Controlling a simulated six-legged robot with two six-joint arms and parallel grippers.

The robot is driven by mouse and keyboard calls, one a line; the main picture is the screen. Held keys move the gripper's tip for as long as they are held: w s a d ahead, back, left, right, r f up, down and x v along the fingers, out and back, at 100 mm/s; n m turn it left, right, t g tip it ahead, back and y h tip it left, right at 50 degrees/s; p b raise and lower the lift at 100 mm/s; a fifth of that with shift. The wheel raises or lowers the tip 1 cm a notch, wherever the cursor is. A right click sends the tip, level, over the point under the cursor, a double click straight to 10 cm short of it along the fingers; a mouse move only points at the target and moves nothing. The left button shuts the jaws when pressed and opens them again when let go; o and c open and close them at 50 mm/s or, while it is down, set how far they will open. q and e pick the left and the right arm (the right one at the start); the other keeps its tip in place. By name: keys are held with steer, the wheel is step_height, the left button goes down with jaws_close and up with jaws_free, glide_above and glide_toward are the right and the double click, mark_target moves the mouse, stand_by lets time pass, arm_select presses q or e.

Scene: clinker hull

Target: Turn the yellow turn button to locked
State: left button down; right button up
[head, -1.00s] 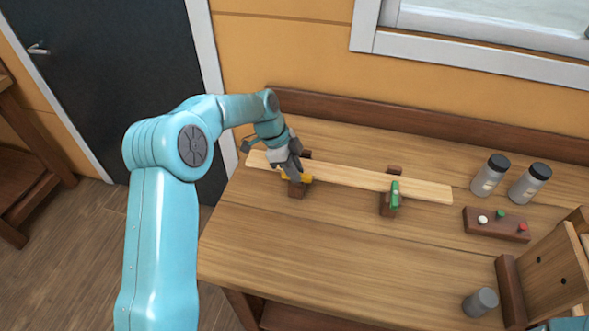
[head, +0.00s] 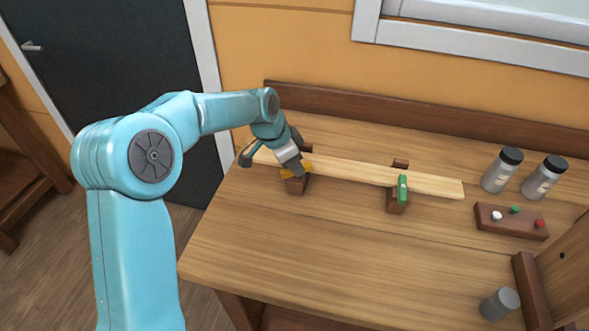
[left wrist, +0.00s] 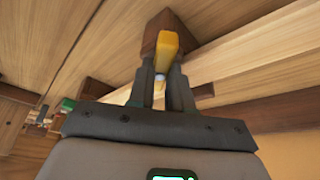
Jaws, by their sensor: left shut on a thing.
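The yellow turn button (head: 287,173) sits on a dark brown wooden block (head: 297,186) at the left part of a long pale plank (head: 345,171). My left gripper (head: 297,167) comes down over the button and hides part of it. In the left wrist view the yellow button (left wrist: 167,47) lies between the two fingers (left wrist: 160,84), which are shut on it. Its exact angle is hard to tell. A green turn button (head: 402,189) sits on a second block (head: 397,204) farther right along the plank. My right gripper is not in view.
The workbench (head: 300,250) is clear in front of the plank. Two grey jars with black lids (head: 502,170) stand at the right. A dark panel (head: 511,221) with white, green and red knobs lies before them. A grey cylinder (head: 499,304) is at the front right.

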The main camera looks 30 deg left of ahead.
arm_select(q)
steer(key=n+b, duration=0.1)
steer(key=n, duration=0.1)
steer(key=n+y+b, duration=0.1)
steer(key=n, duration=0.1)
steer(key=shift+d+f+n+t+y, duration=0.15)
steer(key=shift+n+t+y, duration=0.15)
steer(key=n+y+b, duration=0.1)
steer(key=n+b, duration=0.1)
steer(key=n, duration=0.2)
steer(key=shift+d+b, duration=0.1)
steer(key=shift+b, duration=0.3)
steer(key=shift+n+y+b, duration=0.5)
steer(key=shift+n, duration=0.3)
steer(key=shift+s, duration=0.1)
steer(key=c, duration=1.1)
jaws_free()
steer(key=shift+o, duration=0.3)
steer(key=shift+n, duration=0.3)
steer(key=shift+r, duration=0.2)
